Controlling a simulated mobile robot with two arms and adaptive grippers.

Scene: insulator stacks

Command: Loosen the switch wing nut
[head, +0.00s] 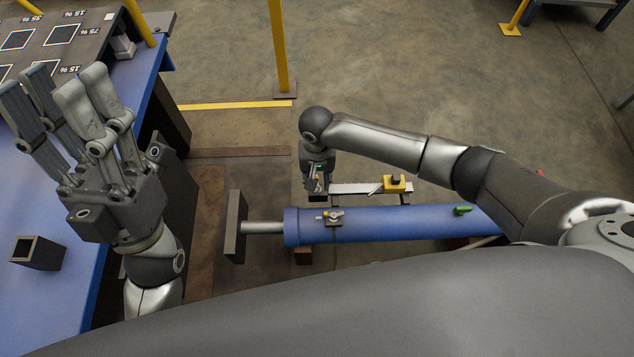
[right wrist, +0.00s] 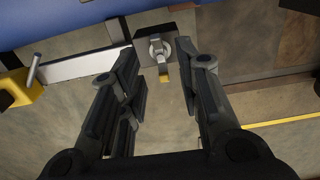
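In the right wrist view, a metal wing nut (right wrist: 157,47) sits on a dark plate (right wrist: 181,28) beyond the end of a pale bar (right wrist: 85,65). A small part with a yellow tip (right wrist: 164,75) points from it toward my gripper. My right gripper (right wrist: 157,60) is open, with its fingers spread to either side of the nut; I cannot tell whether they touch it. In the head view, my right gripper (head: 317,184) hangs at the bar's left end and hides this nut. My left gripper (head: 62,95) is open and empty, raised at the left.
A blue cylinder (head: 390,225) lies beside the bar. It carries a clamp with a small metal fitting (head: 335,215) and a green handle (head: 462,210). A yellow block (head: 395,183) sits on the bar. A blue table (head: 60,290) with an open box (head: 38,252) is at left.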

